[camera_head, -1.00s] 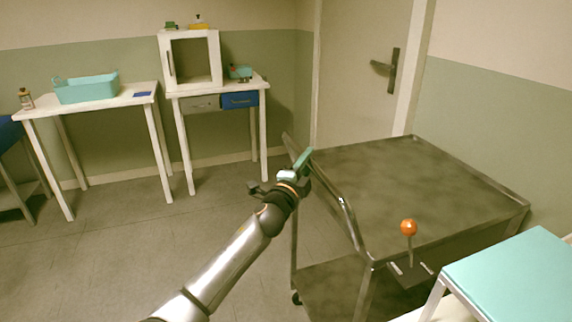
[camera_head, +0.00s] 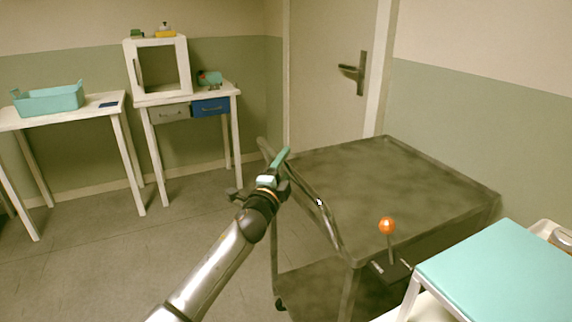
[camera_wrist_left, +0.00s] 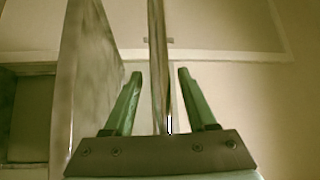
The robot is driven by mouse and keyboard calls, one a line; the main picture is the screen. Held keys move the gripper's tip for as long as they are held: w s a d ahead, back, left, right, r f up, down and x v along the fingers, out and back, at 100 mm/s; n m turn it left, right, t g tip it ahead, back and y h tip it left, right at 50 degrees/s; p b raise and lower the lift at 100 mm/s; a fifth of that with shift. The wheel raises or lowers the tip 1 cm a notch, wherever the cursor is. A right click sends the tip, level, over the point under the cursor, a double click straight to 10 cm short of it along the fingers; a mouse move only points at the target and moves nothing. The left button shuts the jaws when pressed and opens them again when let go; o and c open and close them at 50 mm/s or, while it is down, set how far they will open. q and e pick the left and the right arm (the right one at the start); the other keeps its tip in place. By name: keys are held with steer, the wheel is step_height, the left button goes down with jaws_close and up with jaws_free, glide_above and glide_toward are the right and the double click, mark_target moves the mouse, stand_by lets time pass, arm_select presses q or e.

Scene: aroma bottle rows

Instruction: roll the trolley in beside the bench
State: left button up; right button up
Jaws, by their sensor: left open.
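The trolley (camera_head: 395,185) is grey-brown and mottled, with a top deck, a lower shelf and a tubular push handle (camera_head: 322,208) on its left side. It stands in front of the door. My left gripper (camera_head: 279,160) is at the far part of the handle, its green fingers open. In the left wrist view a bar, apparently the handle (camera_wrist_left: 156,50), runs between the two spread fingers (camera_wrist_left: 160,74), with a gap on each side. A bench with a teal top (camera_head: 505,265) stands at the lower right, near the trolley's front side. My right gripper is out of view.
An orange ball knob (camera_head: 387,225) on a stalk stands at the trolley's front side. A white table (camera_head: 85,112) with a teal basket (camera_head: 50,100) and a white stand (camera_head: 180,97) with an open cabinet are along the back wall. Floor left of the trolley is clear.

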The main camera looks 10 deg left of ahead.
arm_select(q)
steer(key=shift+s, duration=0.1)
steer(key=shift+s+a+f+p, duration=0.1)
steer(key=shift+s+a+p, duration=0.15)
steer(key=shift+s+p, duration=0.25)
steer(key=p+v, duration=0.2)
steer(key=v, duration=0.9)
steer(key=shift+s+d+f, duration=0.1)
steer(key=shift+s, duration=0.05)
